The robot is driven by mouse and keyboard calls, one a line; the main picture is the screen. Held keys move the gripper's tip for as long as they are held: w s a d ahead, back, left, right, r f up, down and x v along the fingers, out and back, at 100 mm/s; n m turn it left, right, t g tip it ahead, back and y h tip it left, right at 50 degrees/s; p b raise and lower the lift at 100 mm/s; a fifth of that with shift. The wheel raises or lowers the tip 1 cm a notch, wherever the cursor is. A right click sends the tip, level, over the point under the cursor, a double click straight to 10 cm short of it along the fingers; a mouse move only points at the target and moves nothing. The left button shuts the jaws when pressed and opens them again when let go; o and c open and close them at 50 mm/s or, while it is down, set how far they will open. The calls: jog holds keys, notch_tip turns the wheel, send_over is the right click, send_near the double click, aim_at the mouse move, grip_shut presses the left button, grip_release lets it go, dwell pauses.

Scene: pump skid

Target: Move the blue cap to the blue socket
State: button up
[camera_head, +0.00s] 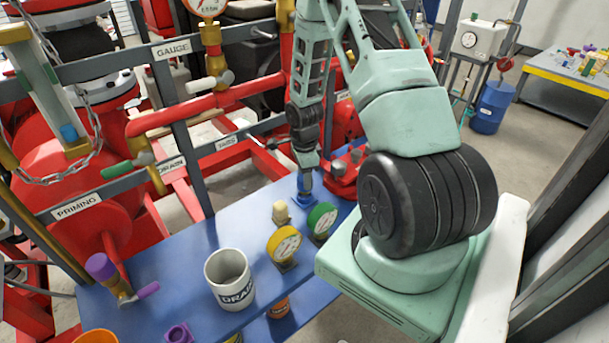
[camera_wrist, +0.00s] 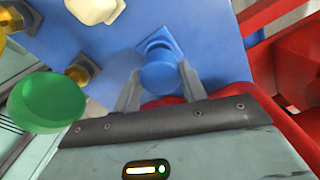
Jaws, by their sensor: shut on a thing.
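My gripper (camera_wrist: 160,88) is shut on the blue cap (camera_wrist: 158,74), with one finger on each side of it. The cap is right at the blue socket, whose square base (camera_wrist: 179,46) lies on the blue bench top. I cannot tell whether the cap is seated on the socket or just above it. In the head view my gripper (camera_head: 305,183) points down at the far part of the bench, and the blue socket (camera_head: 299,201) shows just below it. The fingers there are small and partly merge with the blue parts.
A white mug (camera_head: 230,278) and a purple-handled valve (camera_head: 119,283) are nearer left. Red pipes (camera_head: 210,105) and grey rails run behind the bench.

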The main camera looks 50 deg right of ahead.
jog(key=shift+f+b, duration=1.05)
jog(key=shift+f, duration=0.45)
jog(key=o, duration=1.2)
jog(key=shift+r, duration=0.15)
notch_tip(320, 180, up, 17)
jog(key=b, duration=0.2)
jog(key=shift+r+b, duration=0.1)
jog(key=shift+b, duration=0.3)
jog(key=shift+s, duration=0.1)
